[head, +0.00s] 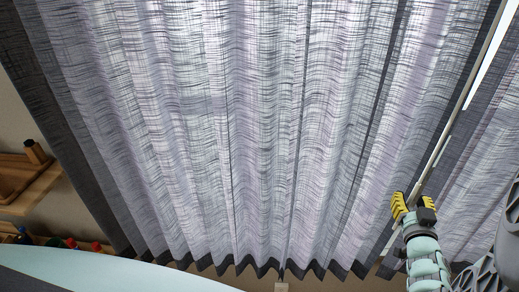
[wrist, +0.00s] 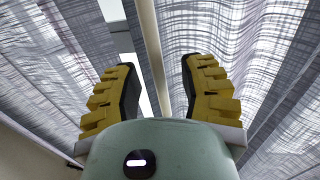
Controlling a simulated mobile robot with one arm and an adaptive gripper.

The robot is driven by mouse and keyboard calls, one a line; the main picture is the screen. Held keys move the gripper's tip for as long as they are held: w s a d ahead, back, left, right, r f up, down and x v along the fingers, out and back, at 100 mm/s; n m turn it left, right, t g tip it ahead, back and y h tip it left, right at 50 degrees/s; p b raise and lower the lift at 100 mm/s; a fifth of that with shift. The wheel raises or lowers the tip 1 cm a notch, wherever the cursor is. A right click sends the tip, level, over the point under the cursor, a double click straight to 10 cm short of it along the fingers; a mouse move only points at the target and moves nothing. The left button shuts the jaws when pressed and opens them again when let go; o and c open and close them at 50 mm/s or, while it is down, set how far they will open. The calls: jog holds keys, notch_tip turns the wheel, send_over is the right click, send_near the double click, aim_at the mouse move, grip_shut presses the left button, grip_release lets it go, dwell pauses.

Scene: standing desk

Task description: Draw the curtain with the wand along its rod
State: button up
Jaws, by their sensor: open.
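A sheer grey-white pleated curtain (head: 230,120) fills most of the head view, with a dark hem along the bottom. A second panel (head: 484,190) hangs at the right, and a narrow bright gap lies between them at the upper right. The thin pale wand (head: 439,147) slants down along that gap. My gripper (head: 413,204), with yellow-and-black fingers, is at the lower right beside the wand. In the wrist view the gripper (wrist: 156,72) is open, and the wand (wrist: 149,45) runs between the spread fingers in the picture, without visible contact. The curtain's rod is out of view.
A wooden shelf (head: 30,190) with a small brown item is on the wall at the left. Small coloured objects (head: 72,243) sit below it. Curtain fabric is close on both sides of my gripper.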

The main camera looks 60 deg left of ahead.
jog(key=shift+w+a, duration=0.2)
jog(key=shift+w, duration=0.1)
grip_shut()
dwell(0.4)
